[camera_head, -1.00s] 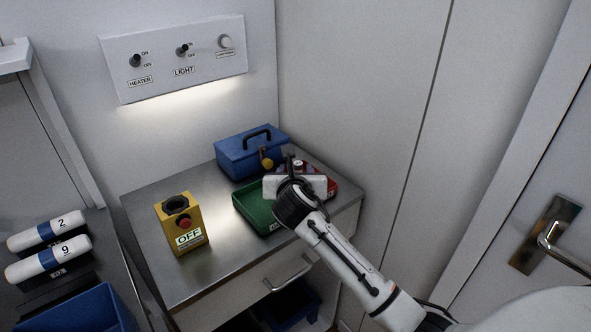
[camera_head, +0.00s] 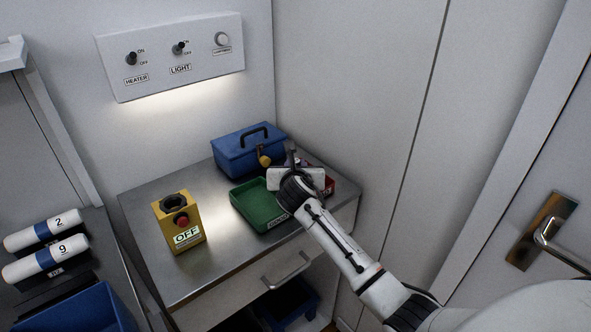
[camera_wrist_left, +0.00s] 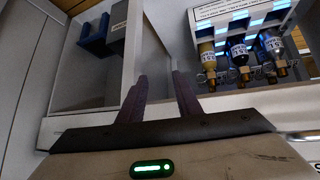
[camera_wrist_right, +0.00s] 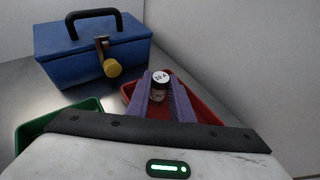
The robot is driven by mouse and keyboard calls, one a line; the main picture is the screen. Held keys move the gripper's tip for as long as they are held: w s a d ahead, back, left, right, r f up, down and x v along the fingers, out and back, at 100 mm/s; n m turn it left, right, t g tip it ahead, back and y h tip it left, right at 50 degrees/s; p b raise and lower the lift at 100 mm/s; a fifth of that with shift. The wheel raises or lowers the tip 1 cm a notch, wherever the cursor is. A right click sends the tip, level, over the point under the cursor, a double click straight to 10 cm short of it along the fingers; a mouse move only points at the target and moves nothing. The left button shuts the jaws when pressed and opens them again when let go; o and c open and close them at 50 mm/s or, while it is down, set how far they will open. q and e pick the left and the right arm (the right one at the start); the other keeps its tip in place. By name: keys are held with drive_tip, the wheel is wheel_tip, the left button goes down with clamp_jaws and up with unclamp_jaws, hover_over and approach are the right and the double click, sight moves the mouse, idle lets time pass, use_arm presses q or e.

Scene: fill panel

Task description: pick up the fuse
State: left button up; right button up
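The fuse (camera_wrist_right: 160,87) is a small dark cylinder with a white top marked "10 A". In the right wrist view it stands between the fingertips of my right gripper (camera_wrist_right: 160,92), with no clear gap on either side; the gripper looks shut on it. Behind and below is a red tray (camera_wrist_right: 207,97). In the head view my right gripper (camera_head: 293,164) is over the red tray (camera_head: 329,186) and largely hides tray and fuse. My left gripper (camera_wrist_left: 158,82) is open and empty, in the left wrist view only.
A green tray (camera_head: 246,214) lies left of the red one. A blue toolbox (camera_head: 236,160) with a yellow padlock stands behind. A yellow box (camera_head: 193,236) marked "OFF" is on the counter's left.

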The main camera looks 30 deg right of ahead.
clamp_jaws()
